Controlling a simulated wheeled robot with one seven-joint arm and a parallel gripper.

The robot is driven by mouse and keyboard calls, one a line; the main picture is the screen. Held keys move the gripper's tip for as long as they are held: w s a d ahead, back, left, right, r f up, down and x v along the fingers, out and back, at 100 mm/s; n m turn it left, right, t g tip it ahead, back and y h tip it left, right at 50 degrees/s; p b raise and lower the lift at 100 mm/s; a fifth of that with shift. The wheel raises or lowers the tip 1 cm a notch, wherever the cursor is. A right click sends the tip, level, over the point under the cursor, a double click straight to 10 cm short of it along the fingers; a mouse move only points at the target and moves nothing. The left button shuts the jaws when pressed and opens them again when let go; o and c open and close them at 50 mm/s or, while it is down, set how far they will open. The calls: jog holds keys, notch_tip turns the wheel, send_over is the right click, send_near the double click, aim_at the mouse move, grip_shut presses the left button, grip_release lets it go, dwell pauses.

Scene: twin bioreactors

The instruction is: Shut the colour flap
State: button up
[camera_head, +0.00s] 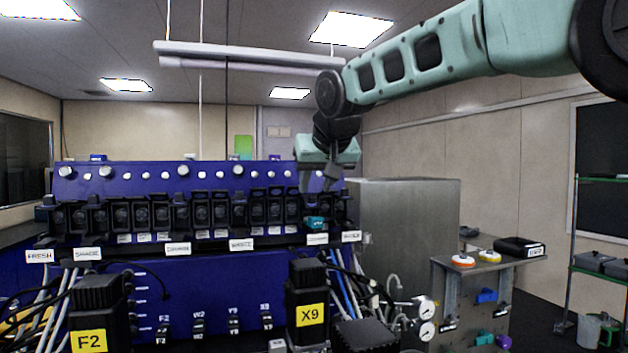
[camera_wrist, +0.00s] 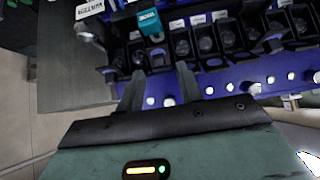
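The colour flap is a small teal piece (camera_head: 316,222) near the right end of the row of black pump heads on the blue panel. It also shows in the wrist view (camera_wrist: 150,24) at the top, with a small label on it. It appears to jut forward from its pump head, but its exact angle is hard to tell. My gripper (camera_head: 318,188) is just above the flap in the head view. In the wrist view its two fingers (camera_wrist: 160,84) are spread apart with nothing between them. The flap lies beyond the fingertips, apart from them.
Black pump heads (camera_head: 202,215) stand close on the flap's left. Round white knobs (camera_head: 183,171) line the blue panel (camera_head: 130,172) above. A grey metal cabinet (camera_head: 410,230) stands close on the right. A black X9-labelled unit (camera_head: 307,280) and tubes are below in front.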

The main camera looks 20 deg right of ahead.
aim_at(312, 200)
jog(key=shift+p+x, duration=0.4)
jog(key=shift+x, duration=1)
jog(key=shift+c, duration=0.3)
grip_shut()
jog(key=shift+f+b, duration=0.1)
jog(key=shift+b, duration=0.2)
